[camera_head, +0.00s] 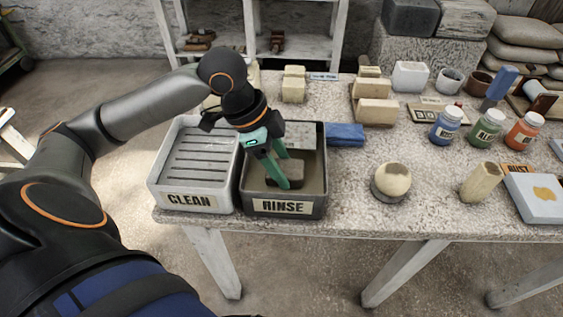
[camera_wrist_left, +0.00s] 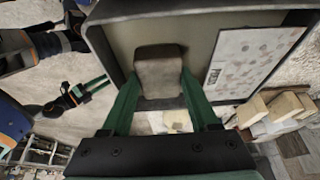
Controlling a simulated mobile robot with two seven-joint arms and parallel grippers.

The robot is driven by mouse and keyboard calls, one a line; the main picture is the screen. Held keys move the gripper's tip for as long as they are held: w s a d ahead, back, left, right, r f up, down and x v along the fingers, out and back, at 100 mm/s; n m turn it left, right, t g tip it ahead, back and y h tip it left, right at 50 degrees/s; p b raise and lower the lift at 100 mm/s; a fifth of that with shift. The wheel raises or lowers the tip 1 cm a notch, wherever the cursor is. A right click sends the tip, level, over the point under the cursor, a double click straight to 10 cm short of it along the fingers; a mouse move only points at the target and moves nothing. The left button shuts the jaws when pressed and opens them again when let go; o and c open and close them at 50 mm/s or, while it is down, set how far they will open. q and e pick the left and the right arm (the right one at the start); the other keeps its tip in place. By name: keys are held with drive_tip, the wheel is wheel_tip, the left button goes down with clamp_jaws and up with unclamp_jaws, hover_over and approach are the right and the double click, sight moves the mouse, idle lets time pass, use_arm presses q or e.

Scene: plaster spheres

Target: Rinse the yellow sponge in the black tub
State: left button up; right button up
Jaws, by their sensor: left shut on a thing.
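The black tub (camera_head: 314,206), labelled RINSE, stands at the table's front edge, with murky brown contents inside. My left gripper (camera_head: 284,174) reaches down into it from above. Its green fingers are shut on the sponge (camera_wrist_left: 158,76), a rounded block that looks brown-grey rather than yellow.
A pale ridged CLEAN tray (camera_head: 193,201) stands directly left of the tub. A blue folded cloth (camera_head: 346,134) lies to its right. A plaster sphere (camera_head: 392,180) sits farther right, with clear tabletop between. Blocks, bowls and paint jars (camera_head: 487,129) stand toward the back and right.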

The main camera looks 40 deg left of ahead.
sight(291, 168)
use_arm(q)
drive_tip(key=shift+f, duration=0.5)
use_arm(e)
drive_tip(key=shift+f, duration=0.2)
use_arm(q)
drive_tip(key=shift+f+p, duration=0.1)
drive_tip(key=shift+p, duration=0.25)
use_arm(e)
drive_tip(key=shift+r, duration=0.6)
idle(1.9)
use_arm(q)
drive_tip(key=shift+r+p, duration=0.8)
drive_tip(key=shift+p, duration=0.2)
wheel_tip(291, 168, up, 2)
drive_tip(key=shift+p, duration=1.25)
drive_tip(key=shift+r+p, duration=0.6)
drive_tip(key=shift+p, duration=0.25)
drive_tip(key=shift+r+p, duration=0.5)
drive_tip(key=shift+p, duration=0.2)
drive_tip(key=shift+r+p, duration=0.65)
drive_tip(key=shift+p, duration=0.2)
use_arm(e)
drive_tip(key=s+d+r, duration=0.1)
drive_tip(key=d+r, duration=0.2)
drive_tip(key=r, duration=0.3)
drive_tip(key=shift+s+d+m+h, duration=0.25)
drive_tip(key=shift+s+m+h, duration=0.1)
drive_tip(key=shift+m+h, duration=0.05)
drive_tip(key=shift+r, duration=0.1)
